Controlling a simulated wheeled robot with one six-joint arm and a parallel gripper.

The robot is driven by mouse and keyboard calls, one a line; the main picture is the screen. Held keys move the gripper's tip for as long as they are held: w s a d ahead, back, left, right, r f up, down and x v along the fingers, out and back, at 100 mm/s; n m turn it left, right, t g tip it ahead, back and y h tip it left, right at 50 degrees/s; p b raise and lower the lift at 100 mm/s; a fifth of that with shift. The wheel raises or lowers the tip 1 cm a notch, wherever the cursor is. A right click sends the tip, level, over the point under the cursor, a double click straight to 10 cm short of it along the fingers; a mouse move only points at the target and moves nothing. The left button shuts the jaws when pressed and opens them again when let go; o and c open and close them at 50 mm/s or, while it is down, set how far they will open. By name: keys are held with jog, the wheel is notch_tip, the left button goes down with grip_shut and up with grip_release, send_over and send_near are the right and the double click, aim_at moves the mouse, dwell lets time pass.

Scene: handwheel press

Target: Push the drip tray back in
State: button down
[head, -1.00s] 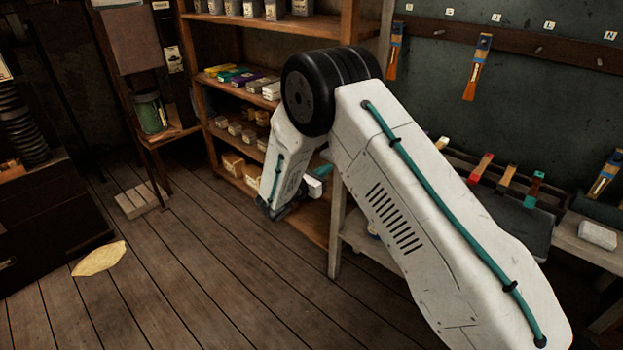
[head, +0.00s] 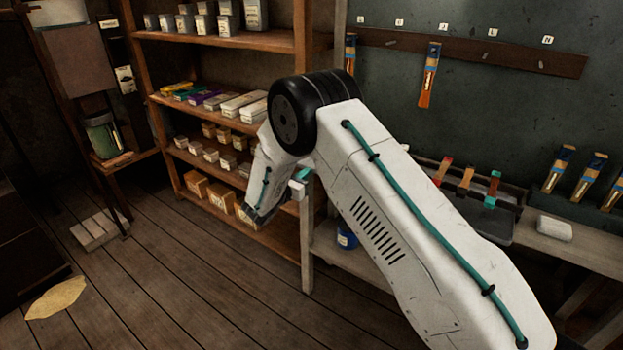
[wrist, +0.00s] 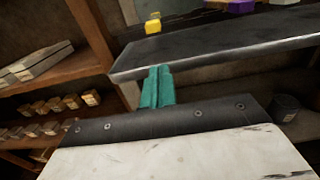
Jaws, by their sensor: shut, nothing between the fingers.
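The drip tray (head: 497,224) is a dark grey, shallow tray on the bench at the right in the head view, with several coloured brush handles lying across it. My arm hides its left part. In the wrist view a dark slab with a pale worn edge (wrist: 215,55), which looks like the tray, spans the upper right. My gripper's teal fingers (wrist: 157,87) are shut and empty, just in front of this edge near its left end; I cannot tell if they touch. In the head view my gripper (head: 304,174) shows small beyond my forearm.
The pale bench (head: 565,245) carries a white block (head: 554,229) and upright brushes at its right. A wooden shelf unit (head: 225,40) with boxes stands left of the bench. A blue can (head: 346,236) is beneath the bench. The floor at left (head: 160,270) is mostly clear.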

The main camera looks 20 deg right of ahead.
jog(key=shift+x, duration=1.9)
jog(key=shift+a, duration=0.1)
